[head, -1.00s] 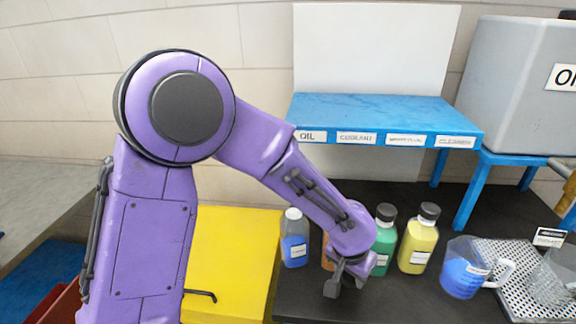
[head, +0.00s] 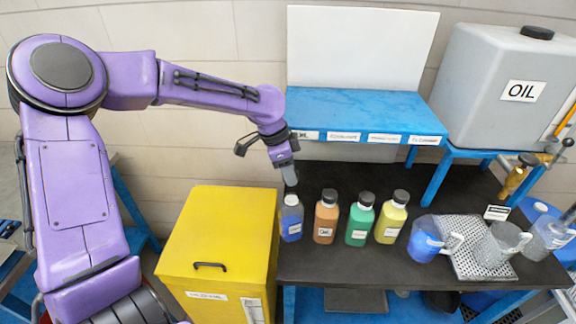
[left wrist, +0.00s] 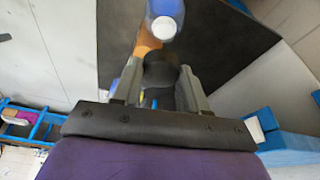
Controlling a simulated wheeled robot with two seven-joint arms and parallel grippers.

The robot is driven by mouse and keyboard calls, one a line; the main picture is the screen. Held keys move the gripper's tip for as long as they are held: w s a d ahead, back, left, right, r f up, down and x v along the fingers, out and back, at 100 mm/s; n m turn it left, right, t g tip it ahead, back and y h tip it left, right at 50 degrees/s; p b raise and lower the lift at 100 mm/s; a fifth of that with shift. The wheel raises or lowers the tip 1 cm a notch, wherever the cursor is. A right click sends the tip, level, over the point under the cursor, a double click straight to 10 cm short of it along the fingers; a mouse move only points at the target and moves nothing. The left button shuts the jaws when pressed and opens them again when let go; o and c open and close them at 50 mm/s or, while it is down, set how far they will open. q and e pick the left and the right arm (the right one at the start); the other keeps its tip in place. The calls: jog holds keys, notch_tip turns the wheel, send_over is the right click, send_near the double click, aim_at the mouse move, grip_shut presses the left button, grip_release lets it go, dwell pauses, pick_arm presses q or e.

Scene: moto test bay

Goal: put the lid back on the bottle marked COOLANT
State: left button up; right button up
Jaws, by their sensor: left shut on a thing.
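A bottle of blue liquid (head: 291,222) stands upright at the left end of the bottle row, its pale top bare of a dark cap; its label is too small to read. It also shows in the left wrist view (left wrist: 165,10), its white top facing the camera. My left gripper (head: 287,167) points down above this bottle, shut on a dark round lid (left wrist: 160,70), which sits between the fingers. The lid looks just above the bottle's top; whether they touch, I cannot tell. My right gripper is not in view.
Brown (head: 326,218), green (head: 359,220) and yellow (head: 391,218) bottles with dark caps stand to the right. A blue jug (head: 425,240) and a perforated tray (head: 468,262) lie beyond. A blue shelf (head: 350,108) is behind, and a yellow bin (head: 215,240) stands left.

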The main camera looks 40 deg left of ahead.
pick_arm(q)
send_over(293, 196)
jog(key=a, duration=0.1)
jog(key=f, duration=0.5)
jog(key=shift+s+f+b, duration=0.1)
jog(key=shift+s+b, duration=0.2)
jog(key=shift+s, duration=0.05)
jog(key=shift+s+f, duration=0.1)
jog(key=shift+f, duration=0.2)
jog(key=shift+d+f, duration=0.25)
jog(key=shift+f, duration=0.05)
jog(key=shift+a, duration=0.15)
jog(key=shift+p, duration=0.35)
jog(key=shift+f, duration=0.2)
dwell(1.0)
